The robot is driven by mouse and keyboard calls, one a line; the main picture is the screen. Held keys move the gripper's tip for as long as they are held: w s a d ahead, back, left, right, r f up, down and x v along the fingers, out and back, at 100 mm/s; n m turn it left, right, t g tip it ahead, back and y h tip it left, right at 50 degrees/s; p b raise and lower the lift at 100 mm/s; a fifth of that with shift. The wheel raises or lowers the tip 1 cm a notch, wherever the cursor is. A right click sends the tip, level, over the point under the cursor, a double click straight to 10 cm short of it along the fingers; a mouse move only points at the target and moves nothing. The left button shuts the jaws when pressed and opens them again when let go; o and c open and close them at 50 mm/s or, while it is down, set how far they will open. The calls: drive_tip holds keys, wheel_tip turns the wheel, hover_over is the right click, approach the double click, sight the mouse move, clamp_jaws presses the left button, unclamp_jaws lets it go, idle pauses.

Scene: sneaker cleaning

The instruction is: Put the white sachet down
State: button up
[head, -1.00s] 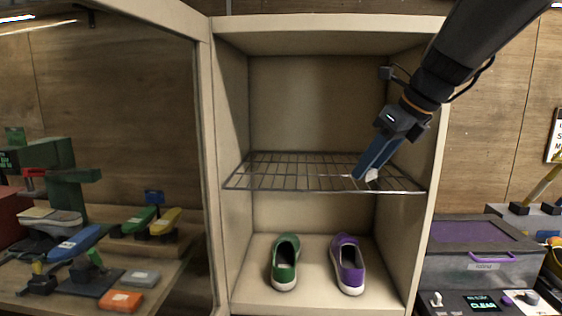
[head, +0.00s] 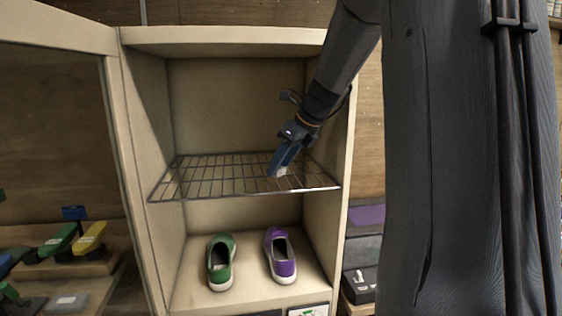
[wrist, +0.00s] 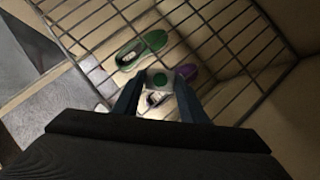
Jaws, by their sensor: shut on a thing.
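My gripper (head: 276,174) is inside the cabinet, pointing down at the right part of the wire shelf (head: 215,180). It is shut on the white sachet (head: 282,171), of which only a small part shows at the fingertips in the head view. In the wrist view the sachet (wrist: 160,79) is between the two blue fingers and bears a green round mark. It is at or just above the wires; I cannot tell whether it touches them.
On the cabinet floor below stand a green shoe (head: 221,262) and a purple shoe (head: 280,256). The left and back of the wire shelf are bare. The cabinet's side wall (head: 331,150) is close to the right of my arm. The open door (head: 85,110) is at left.

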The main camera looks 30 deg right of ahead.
drive_tip(key=shift+f, duration=0.3)
drive_tip(key=shift+f, duration=0.1)
drive_tip(key=o, duration=1)
drive_tip(key=shift+o, duration=0.2)
drive_tip(key=shift+s+d+r, duration=0.1)
drive_tip(key=shift+d+r, duration=0.05)
drive_tip(key=shift+r, duration=0.25)
drive_tip(key=b+v, duration=0.2)
drive_tip(key=v, duration=0.5)
